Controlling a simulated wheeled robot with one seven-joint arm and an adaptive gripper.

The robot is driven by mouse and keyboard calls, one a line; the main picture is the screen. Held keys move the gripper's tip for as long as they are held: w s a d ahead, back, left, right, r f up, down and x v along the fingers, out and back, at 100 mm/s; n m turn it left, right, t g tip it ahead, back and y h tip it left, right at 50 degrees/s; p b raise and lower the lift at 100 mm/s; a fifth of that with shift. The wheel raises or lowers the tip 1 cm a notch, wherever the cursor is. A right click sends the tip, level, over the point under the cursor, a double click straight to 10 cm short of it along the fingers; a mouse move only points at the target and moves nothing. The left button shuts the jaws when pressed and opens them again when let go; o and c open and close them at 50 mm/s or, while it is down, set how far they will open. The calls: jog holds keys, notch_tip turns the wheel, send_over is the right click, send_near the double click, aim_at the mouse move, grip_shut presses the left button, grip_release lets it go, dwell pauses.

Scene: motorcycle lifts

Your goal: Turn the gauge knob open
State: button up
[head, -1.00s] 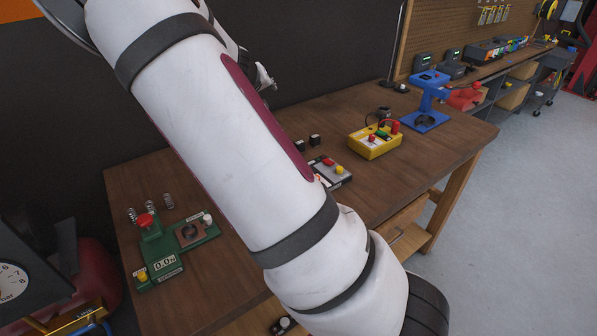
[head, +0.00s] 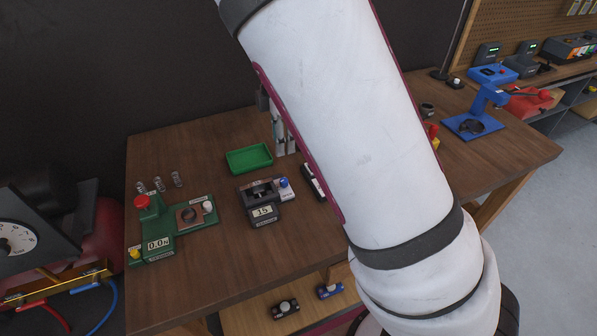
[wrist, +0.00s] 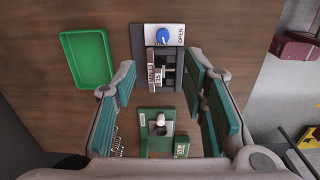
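The gauge (head: 263,212), a dark block with a small display reading about 15, sits on the wooden bench. Its blue knob (head: 284,182) stands on a white plate at the gauge's right. In the wrist view the blue knob (wrist: 164,37) is at the top, beside the word OPEN. My gripper (wrist: 160,73) is open and empty, its green-padded fingers wide apart, with the gauge body (wrist: 165,75) showing between them. In the head view my gripper (head: 284,140) is partly hidden by my arm, above the bench behind the gauge. No contact with the knob shows.
A green tray (head: 249,159) lies behind the gauge. A green device (head: 160,228) with a red button stands to its left, near several small clear cylinders. A blue stand (head: 478,118) is at the bench's right. Bare bench lies in front of the gauge.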

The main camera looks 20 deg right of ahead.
aim_at(284, 180)
notch_tip(284, 180, down, 14)
jog(key=shift+s+d+r, duration=0.1)
jog(key=shift+s, duration=0.05)
dwell(0.4)
jog(key=shift+c, duration=0.5)
grip_shut()
